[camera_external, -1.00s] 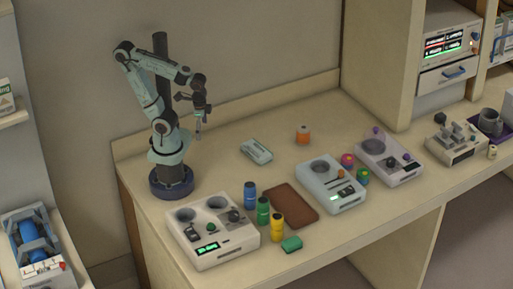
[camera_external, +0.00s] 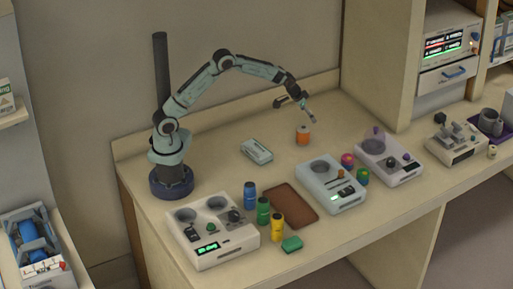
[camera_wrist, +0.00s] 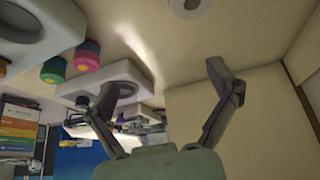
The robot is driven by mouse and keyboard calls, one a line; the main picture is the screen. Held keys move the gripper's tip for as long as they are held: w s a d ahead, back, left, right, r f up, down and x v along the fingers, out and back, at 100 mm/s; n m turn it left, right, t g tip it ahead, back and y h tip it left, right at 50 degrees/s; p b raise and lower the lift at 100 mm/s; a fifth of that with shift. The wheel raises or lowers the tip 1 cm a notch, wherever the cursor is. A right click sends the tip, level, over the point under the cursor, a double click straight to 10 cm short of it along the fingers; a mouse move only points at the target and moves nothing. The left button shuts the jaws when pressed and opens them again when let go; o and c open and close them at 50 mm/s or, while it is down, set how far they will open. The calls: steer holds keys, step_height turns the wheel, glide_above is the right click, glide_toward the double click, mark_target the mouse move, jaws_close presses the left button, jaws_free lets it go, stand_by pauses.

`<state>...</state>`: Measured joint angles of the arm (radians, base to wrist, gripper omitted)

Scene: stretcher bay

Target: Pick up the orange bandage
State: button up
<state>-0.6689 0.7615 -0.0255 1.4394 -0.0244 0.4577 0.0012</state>
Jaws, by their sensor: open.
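The orange bandage (camera_external: 303,136) is a small upright roll standing on the counter, left of the back wall corner. My gripper (camera_external: 296,112) is above it, with its fingers spread and nothing between them. A gap shows between the fingers and the roll. In the wrist view my gripper (camera_wrist: 162,80) is open, with its two fingers well apart. A pale round end with a dark centre, probably the bandage (camera_wrist: 188,8), is cut off by the top edge there, beyond the fingertips.
A white box (camera_external: 257,151) lies left of the bandage. A pale device (camera_external: 330,188) stands in front, with coloured rolls beside it. Blue, green and yellow bottles (camera_external: 263,210) stand near a brown mat (camera_external: 291,206). The counter around the bandage (camera_external: 285,125) is clear.

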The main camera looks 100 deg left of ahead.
mark_target(303, 127)
steer(key=shift+n+g, duration=0.6)
steer(key=s+a+f, duration=0.1)
steer(key=f, duration=0.1)
steer(key=s+a+f, duration=0.2)
steer(key=s+f, duration=0.1)
steer(key=shift+a+f, duration=0.1)
steer(key=shift+f, duration=0.25)
steer(key=x, duration=0.5)
steer(key=shift+w+f, duration=0.2)
steer(key=shift+f, duration=0.15)
steer(key=c, duration=1.2)
